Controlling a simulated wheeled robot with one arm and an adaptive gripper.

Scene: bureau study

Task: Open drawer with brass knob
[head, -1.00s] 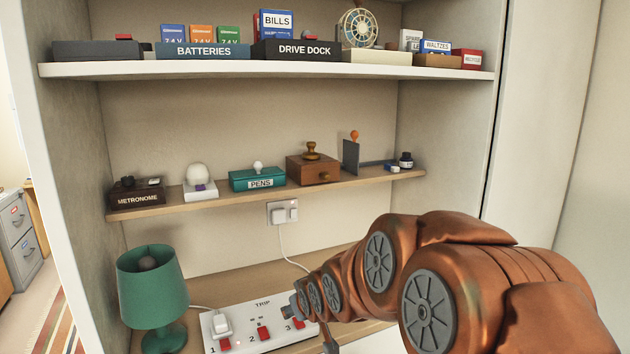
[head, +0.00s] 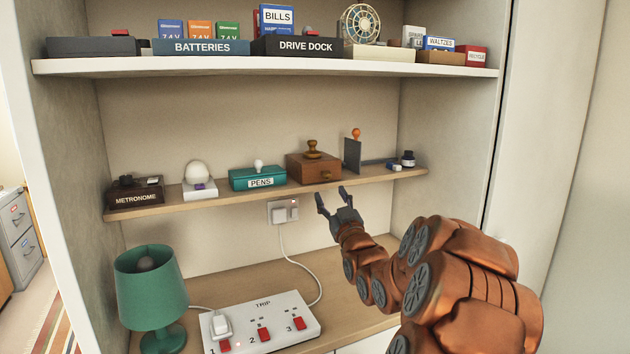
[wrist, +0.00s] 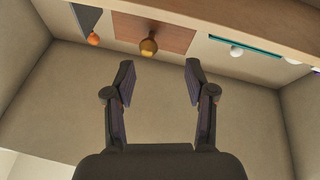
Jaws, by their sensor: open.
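A small brown wooden drawer box (head: 303,170) stands on the middle shelf, with a small brass knob (head: 325,176) on its front. A dark gold stamp-like piece (head: 312,149) stands on top. My gripper (head: 331,193) is open and empty, just below the box and in front of the shelf edge, fingers pointing up toward it. In the wrist view, the open fingers (wrist: 158,68) point at a brown panel (wrist: 178,35) and a round brass-coloured piece (wrist: 149,47). I cannot tell whether that piece is the drawer knob or the stamp's top. The drawer looks shut.
A teal PENS box (head: 250,179) stands left of the drawer box, and a dark upright plate (head: 352,155) with an orange ball (head: 356,133) close on its right. The shelf edge (head: 240,200) lies behind my fingers. A TRIP switch panel (head: 265,315) and green lamp (head: 150,290) stand below.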

